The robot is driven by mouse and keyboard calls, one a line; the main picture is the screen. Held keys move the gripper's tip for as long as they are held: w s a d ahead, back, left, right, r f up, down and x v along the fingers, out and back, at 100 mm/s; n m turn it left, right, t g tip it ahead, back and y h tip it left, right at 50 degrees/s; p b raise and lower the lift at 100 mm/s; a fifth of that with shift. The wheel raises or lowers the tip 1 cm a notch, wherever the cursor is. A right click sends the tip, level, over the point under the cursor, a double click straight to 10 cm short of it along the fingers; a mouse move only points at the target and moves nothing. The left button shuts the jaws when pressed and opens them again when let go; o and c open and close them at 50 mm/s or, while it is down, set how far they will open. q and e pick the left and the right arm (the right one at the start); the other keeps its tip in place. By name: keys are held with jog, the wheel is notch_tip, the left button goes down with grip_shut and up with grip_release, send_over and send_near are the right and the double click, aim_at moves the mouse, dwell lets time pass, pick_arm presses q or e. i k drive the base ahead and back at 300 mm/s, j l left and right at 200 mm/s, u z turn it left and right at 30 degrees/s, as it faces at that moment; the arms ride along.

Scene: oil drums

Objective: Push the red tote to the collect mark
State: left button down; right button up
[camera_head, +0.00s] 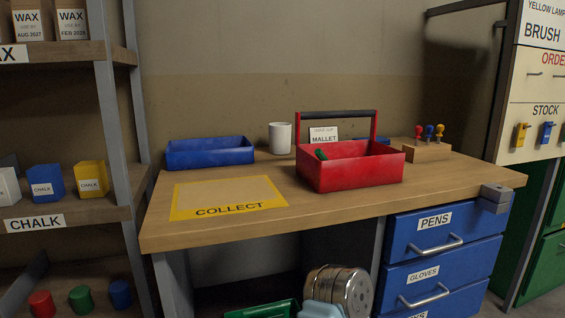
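The red tote (362,174) stands upright on the wooden workbench (330,212), right of the middle. It has tall red end posts joined by a dark bar handle (338,114), and a green item (321,154) shows inside. The collect mark (228,210) is a yellow-bordered rectangle lettered COLLECT on the left front of the bench top. The tote is to the right of the mark, apart from it, with bare wood between them. Neither of my grippers shows in the head view.
A blue tray (210,153) and a white cup (280,138) stand behind the mark. A MALLET card (324,134) is behind the tote. A wooden block with colored-handled tools (428,152) is to its right. A grey clamp-like block (494,198) sits at the bench's right corner.

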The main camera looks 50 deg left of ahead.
aim_at(351, 164)
jog(key=j+u, duration=0.1)
jog(key=u, duration=1.15)
jog(key=i+l+u, duration=0.2)
jog(key=l, duration=0.3)
jog(key=i+l+u, duration=0.2)
jog(key=l, duration=0.35)
jog(key=l+u, duration=0.2)
jog(key=l, duration=0.35)
jog(key=i+l+u, duration=0.15)
jog(key=l, duration=0.4)
jog(key=k, duration=0.05)
